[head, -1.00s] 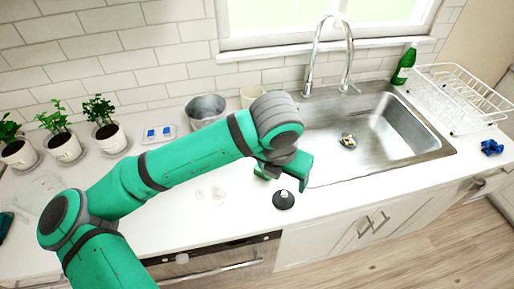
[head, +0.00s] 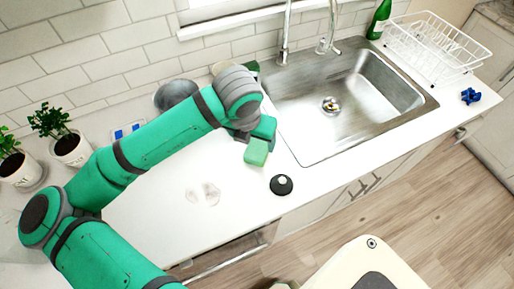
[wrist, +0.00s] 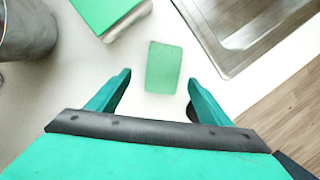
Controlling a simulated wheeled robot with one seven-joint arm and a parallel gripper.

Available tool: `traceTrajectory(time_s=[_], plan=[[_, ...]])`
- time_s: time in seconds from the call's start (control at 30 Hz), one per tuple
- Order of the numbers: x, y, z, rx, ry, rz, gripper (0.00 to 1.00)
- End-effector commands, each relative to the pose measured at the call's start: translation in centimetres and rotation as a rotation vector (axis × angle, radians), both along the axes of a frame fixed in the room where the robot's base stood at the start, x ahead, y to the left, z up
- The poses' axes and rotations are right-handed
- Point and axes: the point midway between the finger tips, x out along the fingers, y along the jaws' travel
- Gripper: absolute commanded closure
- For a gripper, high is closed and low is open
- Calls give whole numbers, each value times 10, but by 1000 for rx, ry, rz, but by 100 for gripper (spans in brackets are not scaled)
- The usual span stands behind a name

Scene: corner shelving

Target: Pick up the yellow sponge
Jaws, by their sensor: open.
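No plainly yellow sponge shows. A small light-green block, sponge-like (head: 256,152), lies on the white counter left of the sink, and it shows flat in the wrist view (wrist: 164,66). My gripper (wrist: 158,79) is open and empty, with one finger on each side of the picture and the block ahead, between and beyond the fingertips. In the head view my gripper (head: 262,130) is just behind the block and hides part of it. I cannot tell its height above the counter.
A green-topped object with a pale side (wrist: 112,14) and a grey metal pot (wrist: 28,30) stand beyond my gripper. The sink (head: 340,105) is to the right. A black round knob-like object (head: 281,185) lies near the counter's front edge. Potted plants (head: 68,148) stand at left.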

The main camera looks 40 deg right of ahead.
Motion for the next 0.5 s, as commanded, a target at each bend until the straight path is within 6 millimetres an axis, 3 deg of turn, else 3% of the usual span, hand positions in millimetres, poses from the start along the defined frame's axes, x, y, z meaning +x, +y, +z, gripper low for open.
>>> traceTrajectory(time_s=[0.5], plan=[[5,-16,-49,0,-1,4,27]])
